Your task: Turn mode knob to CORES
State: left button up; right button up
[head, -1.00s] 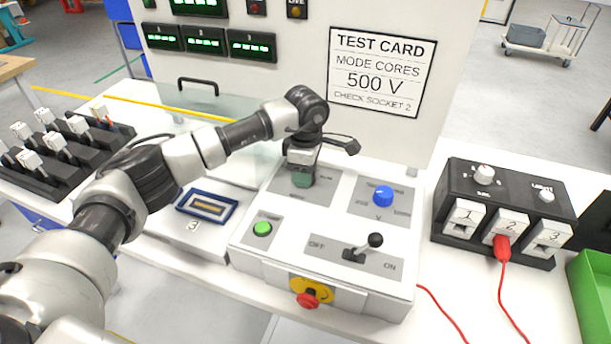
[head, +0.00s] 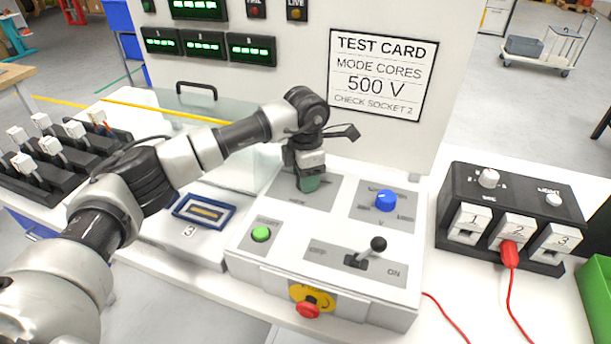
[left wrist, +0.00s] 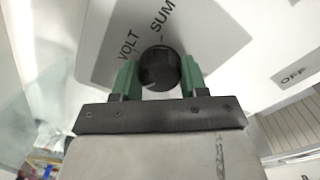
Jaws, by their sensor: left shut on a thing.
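The mode knob (left wrist: 159,68) is a dark round knob on a grey label plate, seen in the left wrist view. The words VOLT and SUM show beside it; the CORES mark cannot be made out. My left gripper (head: 308,183) has its green fingers on either side of the knob, shut on it. In the head view the gripper covers the knob. The test card (head: 381,72) on the upright panel reads MODE CORES, 500 V, CHECK SOCKET 2. My right gripper is not in view.
On the same console are a blue knob (head: 385,201), a green button (head: 261,234), an OFF/ON lever (head: 371,249) and a red stop button (head: 308,309). A black socket box (head: 511,192) stands at right, with a red plug (head: 509,254) in socket 2.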

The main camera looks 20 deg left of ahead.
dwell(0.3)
pick_arm(q)
jog(key=o, duration=0.9)
notch_tip(320, 180, up, 11)
jog(key=shift+f+b, duration=0.1)
jog(key=shift+b, duration=0.8)
